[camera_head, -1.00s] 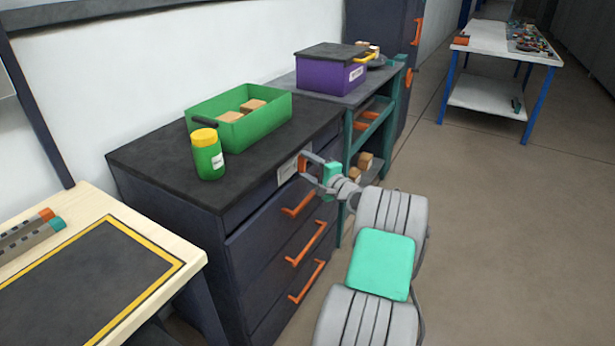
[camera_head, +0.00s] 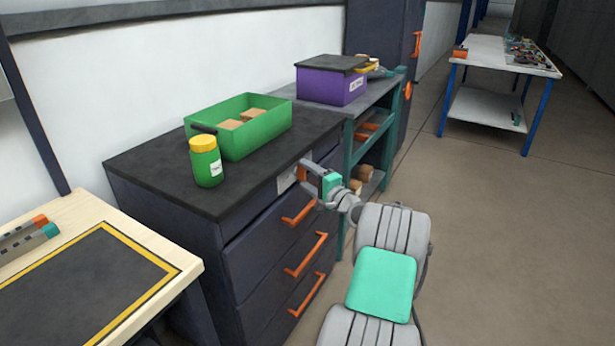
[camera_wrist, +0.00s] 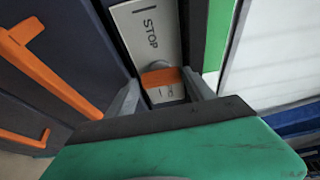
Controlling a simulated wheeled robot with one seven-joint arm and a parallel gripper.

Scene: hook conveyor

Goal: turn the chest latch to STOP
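The chest latch is a small orange handle (camera_wrist: 161,78) on a pale label plate (camera_wrist: 150,32) on the dark drawer chest (camera_head: 232,240). In the wrist view the word STOP is on the plate, above the handle. A second marking below the handle is partly hidden by the handle and gripper. My gripper (camera_wrist: 163,84) is at the plate, its two grey fingers apart, one on each side of the orange handle. I cannot tell whether they touch it. In the head view my gripper (camera_head: 308,172) is at the chest's upper right front, covering most of the latch.
Orange drawer handles (camera_head: 305,255) stick out below the latch. A green bin (camera_head: 245,135) with tan blocks and a yellow-lidded green jar (camera_head: 206,162) stand on the chest top. A teal shelf unit (camera_head: 350,150) with a purple box (camera_head: 330,84) stands just beyond. Open floor lies to the right.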

